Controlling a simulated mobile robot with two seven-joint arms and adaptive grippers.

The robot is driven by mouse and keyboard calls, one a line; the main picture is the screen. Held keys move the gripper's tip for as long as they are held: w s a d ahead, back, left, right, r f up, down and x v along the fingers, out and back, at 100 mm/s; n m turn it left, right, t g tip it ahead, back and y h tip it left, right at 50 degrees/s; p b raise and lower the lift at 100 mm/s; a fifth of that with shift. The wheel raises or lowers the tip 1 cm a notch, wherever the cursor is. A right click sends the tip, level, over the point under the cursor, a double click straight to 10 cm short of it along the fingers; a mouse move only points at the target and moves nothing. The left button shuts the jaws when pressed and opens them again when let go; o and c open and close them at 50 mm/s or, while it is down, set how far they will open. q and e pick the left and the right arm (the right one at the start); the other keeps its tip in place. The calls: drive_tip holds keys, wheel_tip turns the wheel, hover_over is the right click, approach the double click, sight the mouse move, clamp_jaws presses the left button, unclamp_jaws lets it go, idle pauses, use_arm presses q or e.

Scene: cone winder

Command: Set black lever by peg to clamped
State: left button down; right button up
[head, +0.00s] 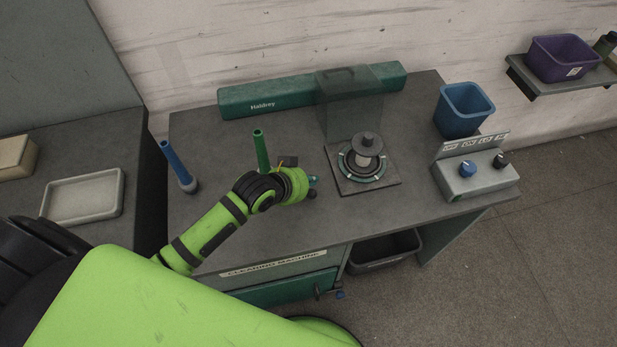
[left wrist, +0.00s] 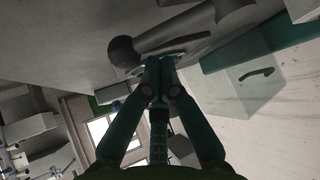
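A dark lever with a round knob (left wrist: 122,52) shows in the left wrist view, its shaft running up and to the right. In the head view a dark knob (head: 312,194) shows just below the tip of my left gripper (head: 312,181); the rest of the lever is hidden. In the left wrist view the fingers of my left gripper (left wrist: 158,68) come together close beside the shaft, near the knob. I see nothing held between them, and cannot tell whether they touch the lever. A green upright tube (head: 262,150) stands behind the left wrist. My right gripper is out of view.
A spindle unit (head: 367,150) with a dark clear guard (head: 350,104) stands right of the gripper. A blue bin (head: 463,108) and a control box (head: 474,178) are farther right. A blue tilted tube (head: 176,166) stands at left. The front right bench top is clear.

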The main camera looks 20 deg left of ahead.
use_arm(q)
drive_tip(key=shift+s+a, duration=0.1)
drive_tip(key=shift+s, duration=0.1)
drive_tip(key=shift+f, duration=0.1)
drive_tip(key=shift+w, duration=0.1)
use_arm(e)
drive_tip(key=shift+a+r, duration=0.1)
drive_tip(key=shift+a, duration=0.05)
use_arm(q)
drive_tip(key=shift+s+m, duration=0.25)
drive_tip(key=shift+m, duration=0.05)
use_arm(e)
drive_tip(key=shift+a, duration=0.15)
